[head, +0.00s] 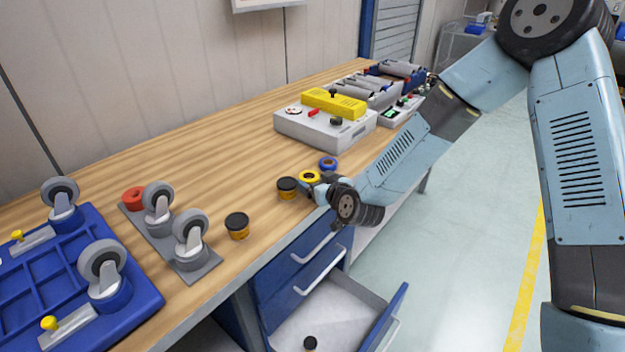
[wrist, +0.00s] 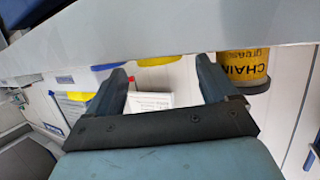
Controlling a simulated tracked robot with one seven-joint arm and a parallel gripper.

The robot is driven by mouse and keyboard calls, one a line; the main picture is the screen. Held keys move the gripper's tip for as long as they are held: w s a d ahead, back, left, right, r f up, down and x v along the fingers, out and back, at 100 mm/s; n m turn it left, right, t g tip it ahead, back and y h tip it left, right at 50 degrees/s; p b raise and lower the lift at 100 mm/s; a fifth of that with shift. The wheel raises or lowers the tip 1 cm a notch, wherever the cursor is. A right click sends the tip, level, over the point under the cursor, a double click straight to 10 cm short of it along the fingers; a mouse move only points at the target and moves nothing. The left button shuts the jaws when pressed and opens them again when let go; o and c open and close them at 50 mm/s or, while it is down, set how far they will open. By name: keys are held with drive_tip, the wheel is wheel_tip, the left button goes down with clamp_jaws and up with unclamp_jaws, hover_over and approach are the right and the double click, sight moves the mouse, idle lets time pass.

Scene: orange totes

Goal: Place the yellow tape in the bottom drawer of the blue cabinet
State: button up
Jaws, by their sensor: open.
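The yellow tape (head: 309,177) lies flat near the front edge of the wooden bench in the head view. My gripper (head: 319,184) is right beside it at the bench edge; the wrist partly hides the fingers. In the wrist view my gripper (wrist: 160,68) has its two fingers wide apart with nothing held between them. Yellow patches show beyond the fingers there, but I cannot tell whether one is the tape. The blue cabinet (head: 262,283) stands under the bench. Its lowest visible drawer (head: 345,305) is pulled out, with a small dark can (head: 310,343) inside.
A blue tape (head: 328,164) and a grease can (head: 287,188) flank the yellow tape closely. Another can (head: 237,226) and caster plates stand left. A control box (head: 325,130) with a yellow top is behind. The can also shows in the wrist view (wrist: 245,68).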

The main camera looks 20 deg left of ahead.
drive_tip(key=v, duration=1.1)
drive_tip(key=shift+r, duration=0.25)
drive_tip(key=shift+w+d, duration=0.1)
drive_tip(key=shift+w, duration=0.05)
